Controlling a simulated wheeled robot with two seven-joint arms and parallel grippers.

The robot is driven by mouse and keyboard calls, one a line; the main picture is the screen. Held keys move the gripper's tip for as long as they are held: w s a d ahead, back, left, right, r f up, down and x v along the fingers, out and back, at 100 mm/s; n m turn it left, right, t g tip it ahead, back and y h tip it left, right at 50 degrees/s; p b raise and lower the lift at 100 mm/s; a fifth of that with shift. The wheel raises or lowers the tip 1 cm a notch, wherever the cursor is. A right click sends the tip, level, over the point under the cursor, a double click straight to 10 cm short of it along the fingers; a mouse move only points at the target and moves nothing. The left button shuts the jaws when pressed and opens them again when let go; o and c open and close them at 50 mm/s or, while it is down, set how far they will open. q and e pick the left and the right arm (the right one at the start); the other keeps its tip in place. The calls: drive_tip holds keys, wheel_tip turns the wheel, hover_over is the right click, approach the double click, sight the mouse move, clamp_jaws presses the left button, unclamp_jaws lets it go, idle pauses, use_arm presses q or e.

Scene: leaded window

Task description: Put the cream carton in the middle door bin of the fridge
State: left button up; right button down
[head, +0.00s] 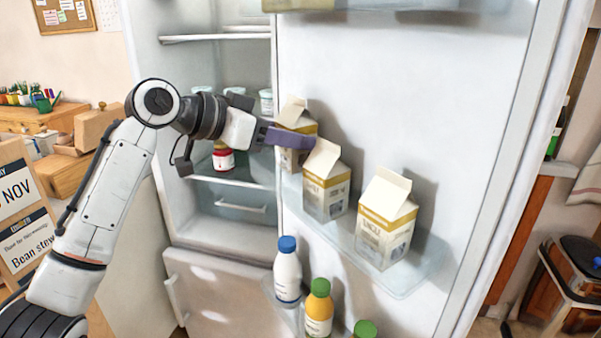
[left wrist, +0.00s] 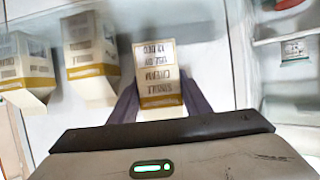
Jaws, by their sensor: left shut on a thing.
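The cream carton (head: 297,126), white with a gold band, is at the left end of the middle door bin (head: 400,282), by the hinge side. My left gripper (head: 298,138) is shut on it, with purple fingers on either side. The left wrist view shows the carton (left wrist: 158,78) upright between the fingers, upside down in the picture, with dark lettering on its face. Its base is hidden in the head view, so I cannot tell whether it rests on the bin floor. My right gripper is not in view.
Two similar cartons, a middle one (head: 327,184) and a right one (head: 386,222), stand in the same bin. A blue-capped bottle (head: 287,270) and an orange bottle (head: 319,308) stand in the lower bin. Fridge shelves (head: 236,180) lie left of the open door.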

sight(283, 161)
use_arm(q)
drive_tip(key=shift+f, duration=2.35)
drive_tip(key=shift+f, duration=0.15)
drive_tip(key=o, duration=1.3)
drive_tip(key=shift+f, duration=0.1)
